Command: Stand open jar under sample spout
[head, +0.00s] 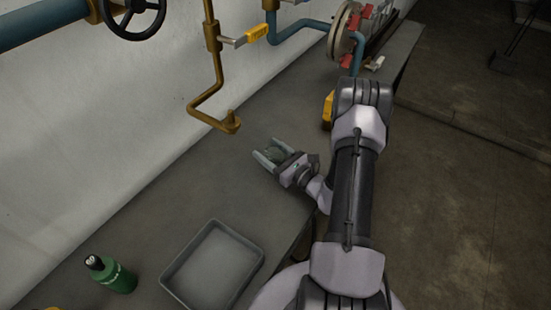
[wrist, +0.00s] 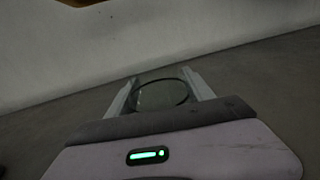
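The open glass jar (head: 273,155) is clear and faint, between the fingers of my gripper (head: 266,149) over the bench. In the wrist view its round open mouth (wrist: 161,94) faces up, with a finger (wrist: 160,88) against each side; my gripper looks closed on it. Whether the jar's base touches the bench cannot be told. The sample spout (head: 231,124) is the end of a bent brass pipe coming down from the wall, left of and beyond my gripper in the head view. The jar is apart from it.
A grey tray (head: 170,274) and a green bottle (head: 112,274) stand on the near part of the bench (head: 160,210). A yellow-handled valve (head: 252,34) is on the pipe above. A flanged fitting with red clamps (head: 346,30) is at the back. Bench under the spout is clear.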

